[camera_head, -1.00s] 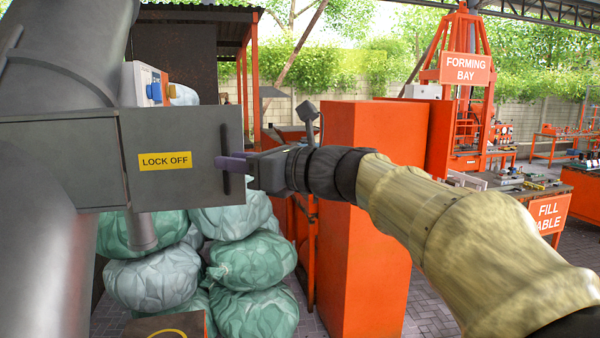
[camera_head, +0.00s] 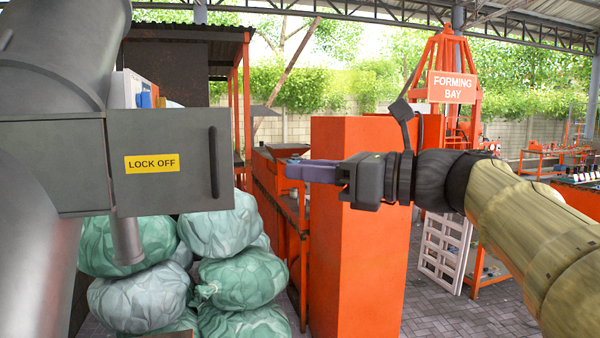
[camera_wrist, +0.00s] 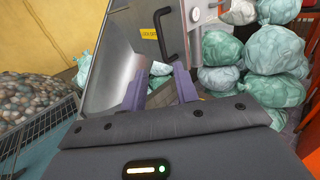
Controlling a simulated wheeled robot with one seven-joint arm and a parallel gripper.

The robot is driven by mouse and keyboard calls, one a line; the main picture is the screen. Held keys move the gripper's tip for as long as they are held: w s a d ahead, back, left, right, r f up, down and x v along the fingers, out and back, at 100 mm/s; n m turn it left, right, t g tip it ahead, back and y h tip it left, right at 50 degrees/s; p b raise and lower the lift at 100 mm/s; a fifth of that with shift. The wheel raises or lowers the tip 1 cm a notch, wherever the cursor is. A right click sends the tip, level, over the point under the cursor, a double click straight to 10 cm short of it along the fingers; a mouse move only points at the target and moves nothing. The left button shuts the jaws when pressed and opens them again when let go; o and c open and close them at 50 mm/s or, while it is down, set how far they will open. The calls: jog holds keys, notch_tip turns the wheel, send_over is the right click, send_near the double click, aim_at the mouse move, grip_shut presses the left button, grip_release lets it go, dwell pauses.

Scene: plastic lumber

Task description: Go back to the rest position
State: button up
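My gripper (camera_head: 292,169) is out in front of the orange cabinet, to the right of the grey box door and clear of it. In the wrist view its two purple fingers (camera_wrist: 160,88) stand apart with nothing held between them. The grey door (camera_head: 165,185) carries a yellow LOCK OFF label (camera_head: 151,164) and a dark vertical handle (camera_head: 213,162). The door looks closed in the head view. The handle also shows in the wrist view (camera_wrist: 164,36), beyond the fingers.
A tall orange cabinet (camera_head: 358,245) stands behind my gripper. Stacked green and pale bags (camera_head: 243,280) lie below the door. A white slatted rack (camera_head: 443,250) and the FORMING BAY frame (camera_head: 452,88) are to the right. Paved floor (camera_head: 430,315) is open at lower right.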

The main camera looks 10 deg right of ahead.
jog(key=w+d+f+n+g+h, duration=0.1)
jog(key=w+f+n+g+h, duration=0.2)
jog(key=f, duration=1)
jog(key=f+n+h, duration=0.2)
jog(key=f+h, duration=0.3)
jog(key=f, duration=0.9)
jog(key=s+d+f+n+g+h, duration=0.1)
jog(key=s+f+n+h, duration=0.1)
jog(key=f+n, duration=0.4)
jog(key=s+d+f+n+g+h, duration=0.1)
jog(key=s+d+f+n+h, duration=0.1)
jog(key=s+f+n, duration=0.3)
jog(key=s+d+f+n+g+h, duration=0.2)
jog(key=f+n, duration=0.6)
jog(key=f, duration=0.4)
jog(key=shift+s+n+h, duration=0.3)
jog(key=shift+s+h, duration=0.2)
jog(key=shift+s, duration=0.6)
jog(key=shift+a+f, duration=0.1)
jog(key=shift+s, duration=0.1)
